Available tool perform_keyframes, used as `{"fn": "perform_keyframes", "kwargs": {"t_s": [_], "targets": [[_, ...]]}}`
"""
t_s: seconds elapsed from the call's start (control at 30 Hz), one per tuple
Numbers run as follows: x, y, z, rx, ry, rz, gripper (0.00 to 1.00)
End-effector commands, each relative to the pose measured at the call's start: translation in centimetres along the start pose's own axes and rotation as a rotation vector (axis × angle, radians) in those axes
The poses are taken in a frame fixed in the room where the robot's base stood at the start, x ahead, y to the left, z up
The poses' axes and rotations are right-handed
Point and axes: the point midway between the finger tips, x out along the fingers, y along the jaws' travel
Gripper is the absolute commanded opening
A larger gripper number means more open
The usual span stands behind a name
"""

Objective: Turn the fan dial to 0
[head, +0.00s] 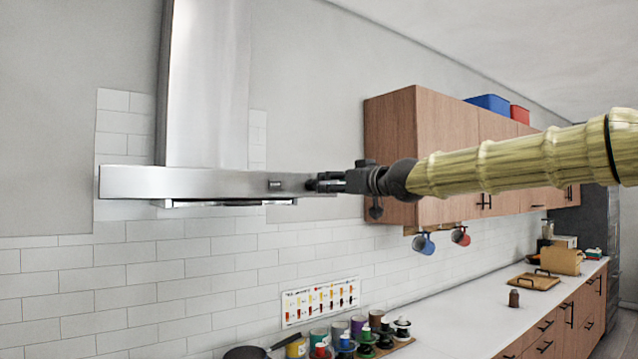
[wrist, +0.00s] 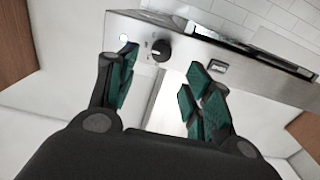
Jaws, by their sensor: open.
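The fan dial (wrist: 160,49) is a small round black knob on the steel front of the range hood (wrist: 185,50). Its pointer mark is too small to read for certain. My gripper (wrist: 162,62) is open, with its green-padded fingers spread to either side of the dial in the wrist view. The dial shows in the gap just beyond the fingertips, with no clear contact. In the head view my gripper (head: 312,184) is at the right end of the hood front (head: 180,182) and hides the dial there.
Wooden wall cabinets (head: 440,130) hang behind my arm. Mugs (head: 424,243) hang beneath them. A pan (head: 245,352) and bottles (head: 365,345) stand below.

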Motion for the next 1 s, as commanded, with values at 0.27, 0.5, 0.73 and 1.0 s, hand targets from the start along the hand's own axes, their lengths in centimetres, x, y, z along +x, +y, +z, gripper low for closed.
{"fn": "perform_keyframes", "kwargs": {"t_s": [0.27,0.5,0.73,1.0], "targets": [[4.6,-0.1,-0.1,0.000,-0.001,-0.001,0.50],[6.9,-0.1,0.0,0.001,-0.001,-0.001,0.50],[7.4,-0.1,0.1,0.001,0.000,-0.001,0.50],[7.4,0.0,0.1,0.001,0.000,-0.001,0.32]]}}
